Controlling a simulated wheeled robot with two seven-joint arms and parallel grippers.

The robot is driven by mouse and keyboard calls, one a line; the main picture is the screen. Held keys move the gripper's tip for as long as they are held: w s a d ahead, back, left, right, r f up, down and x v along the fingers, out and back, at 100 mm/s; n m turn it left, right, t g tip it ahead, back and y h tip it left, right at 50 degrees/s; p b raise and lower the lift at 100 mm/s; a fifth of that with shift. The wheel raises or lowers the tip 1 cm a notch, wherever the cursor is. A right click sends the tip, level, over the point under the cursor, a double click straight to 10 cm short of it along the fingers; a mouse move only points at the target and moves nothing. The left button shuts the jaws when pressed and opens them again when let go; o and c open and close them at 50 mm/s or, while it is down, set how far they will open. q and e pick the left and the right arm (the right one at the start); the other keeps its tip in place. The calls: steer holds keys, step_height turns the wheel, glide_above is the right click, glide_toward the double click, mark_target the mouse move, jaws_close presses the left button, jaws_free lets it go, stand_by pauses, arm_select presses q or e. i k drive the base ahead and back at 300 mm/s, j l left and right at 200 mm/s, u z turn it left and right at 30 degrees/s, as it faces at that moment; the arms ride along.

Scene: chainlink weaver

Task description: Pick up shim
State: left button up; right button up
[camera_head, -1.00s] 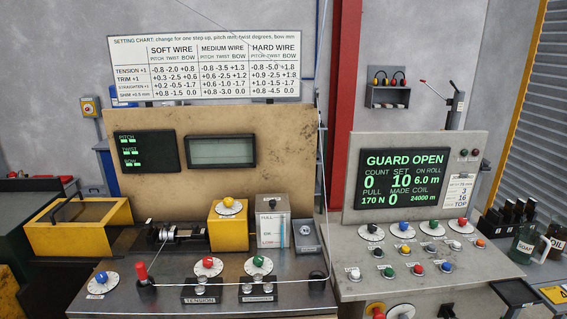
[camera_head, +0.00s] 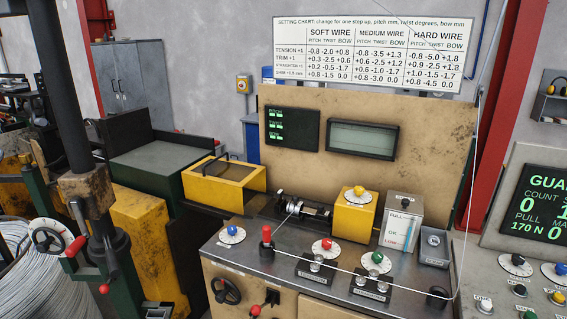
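No piece that I can clearly tell to be a shim shows. A small grey tray (camera_head: 434,259) stands at the right end of the steel bench top, beside the grey pull gauge box (camera_head: 402,222). A small round pale piece (camera_head: 433,240) shows in the tray; it is too small to tell whether it is a shim. The setting chart (camera_head: 372,55) above the machine has a line for shim. Neither of my grippers is in view.
A yellow bin (camera_head: 224,182) stands at the left. A wire coil (camera_head: 30,270) and dark post (camera_head: 72,100) are further left.

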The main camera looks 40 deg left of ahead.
mark_target(279, 194)
steer(key=u, duration=1.6)
steer(key=i, duration=0.15)
steer(key=l+u, duration=0.05)
